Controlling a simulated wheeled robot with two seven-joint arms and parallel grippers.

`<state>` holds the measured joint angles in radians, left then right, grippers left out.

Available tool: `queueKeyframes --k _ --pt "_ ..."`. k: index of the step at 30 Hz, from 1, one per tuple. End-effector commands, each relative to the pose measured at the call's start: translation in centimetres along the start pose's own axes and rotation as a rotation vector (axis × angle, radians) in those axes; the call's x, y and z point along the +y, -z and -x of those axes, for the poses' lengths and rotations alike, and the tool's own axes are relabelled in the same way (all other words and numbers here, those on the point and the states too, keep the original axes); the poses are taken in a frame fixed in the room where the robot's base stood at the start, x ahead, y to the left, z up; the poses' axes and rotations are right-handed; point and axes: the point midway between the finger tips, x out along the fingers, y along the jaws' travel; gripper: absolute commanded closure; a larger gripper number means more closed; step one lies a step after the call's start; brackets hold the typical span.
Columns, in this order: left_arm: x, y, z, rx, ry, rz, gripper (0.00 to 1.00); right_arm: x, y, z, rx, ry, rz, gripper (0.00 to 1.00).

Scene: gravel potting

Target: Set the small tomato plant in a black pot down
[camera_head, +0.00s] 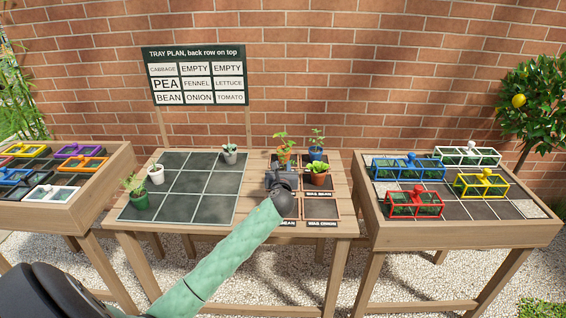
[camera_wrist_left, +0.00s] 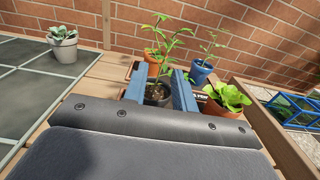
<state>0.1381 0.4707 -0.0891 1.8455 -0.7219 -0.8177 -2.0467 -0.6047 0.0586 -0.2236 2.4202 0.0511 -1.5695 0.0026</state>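The small tomato plant in its black pot (camera_wrist_left: 158,94) is upright between the two blue fingers of my left gripper (camera_wrist_left: 160,90) in the left wrist view. The fingers appear to press on the pot's sides. The pot's base is hidden, so I cannot tell whether it touches the surface. My right gripper is not in view.
Behind stand an orange pot (camera_wrist_left: 154,68) and a blue pot (camera_wrist_left: 201,72); a leafy terracotta pot (camera_head: 319,179) is close on the right. The dark gridded tray (camera_head: 190,182) holds a green pot (camera_head: 140,202), a white pot (camera_head: 157,176) and a grey pot (camera_head: 230,157). The tray-plan sign (camera_head: 196,54) stands behind.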

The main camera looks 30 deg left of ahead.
Motion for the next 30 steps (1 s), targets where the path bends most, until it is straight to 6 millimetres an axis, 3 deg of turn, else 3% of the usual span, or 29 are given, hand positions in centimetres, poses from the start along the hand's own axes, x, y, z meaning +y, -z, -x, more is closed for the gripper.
queueKeyframes --k 3,10,30 --pt "0.0 0.1 2.2 0.000 0.001 0.000 0.73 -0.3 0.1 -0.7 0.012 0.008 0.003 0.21" --pt "0.0 0.0 4.8 0.000 0.000 0.001 0.73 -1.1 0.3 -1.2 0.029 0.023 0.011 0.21" --pt "0.0 -0.1 5.4 0.000 0.000 0.001 0.73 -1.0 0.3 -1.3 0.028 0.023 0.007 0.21"
